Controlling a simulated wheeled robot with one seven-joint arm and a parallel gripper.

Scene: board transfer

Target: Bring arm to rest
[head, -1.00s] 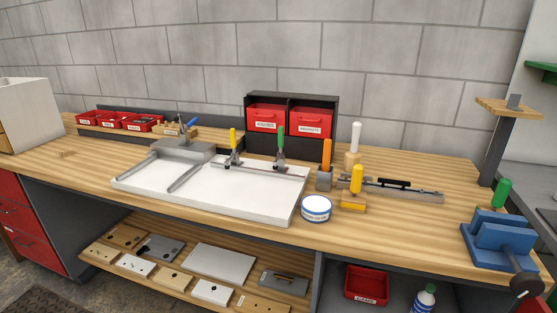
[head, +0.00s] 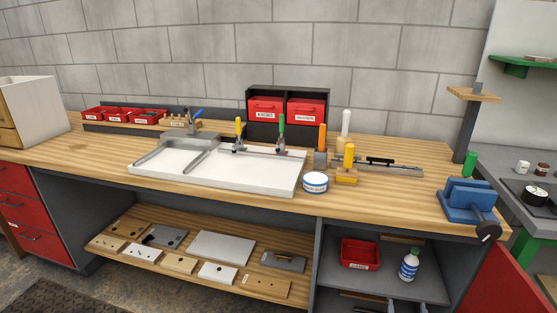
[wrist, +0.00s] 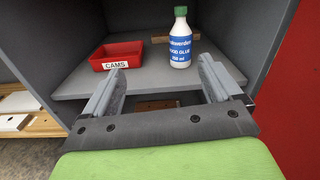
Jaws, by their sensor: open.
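My gripper (wrist: 162,82) shows in the wrist view with its two grey fingers wide apart and nothing between them. It points into the open cupboard compartment under the bench. Past the fingers, a white and blue glue bottle with a green cap (wrist: 180,42) stands on the grey shelf (wrist: 150,76). A red bin labelled CAMS (wrist: 117,54) sits on the shelf to the left. In the head view the fingers are not clearly seen; only a small grey shape at the bottom edge may be mine.
The wooden workbench (head: 80,152) carries a white board (head: 225,176), a blue vise (head: 470,199) and a round tin (head: 315,183). Several boards lie on the lower shelf (head: 125,258). A red door (head: 505,285) stands open at the right of the cupboard.

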